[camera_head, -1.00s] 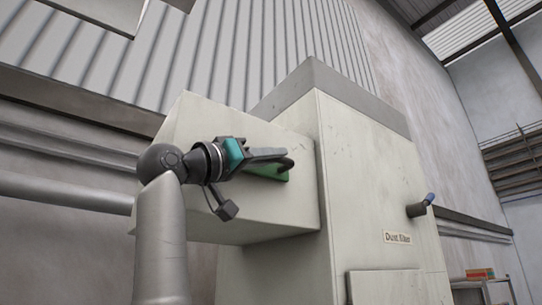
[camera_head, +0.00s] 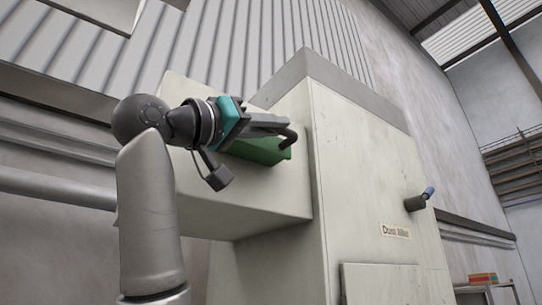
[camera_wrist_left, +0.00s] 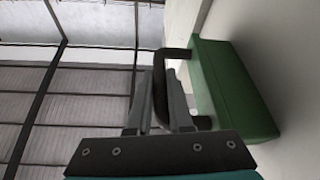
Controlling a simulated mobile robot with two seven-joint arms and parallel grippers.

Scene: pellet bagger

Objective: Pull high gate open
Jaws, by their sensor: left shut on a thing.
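The high gate is a green block (camera_head: 262,151) on the side of a pale box high up on the machine. It stands out from the box face. Its dark bent handle (camera_head: 291,138) is at the block's right end. My left gripper (camera_head: 284,130) is shut on this handle. In the left wrist view, the dark handle (camera_wrist_left: 174,53) passes between the two grey fingers (camera_wrist_left: 160,105), and the green block (camera_wrist_left: 228,88) is right beside them against the pale wall. Part of the handle is hidden by the fingers. My right gripper is not in view.
The pale box (camera_head: 250,210) joins a tall cabinet (camera_head: 365,170) with a label (camera_head: 395,230) and a dark knob with a blue end (camera_head: 419,200). A pipe (camera_head: 55,187) runs along the wall at left. A shelf with a red box (camera_head: 482,278) is far right.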

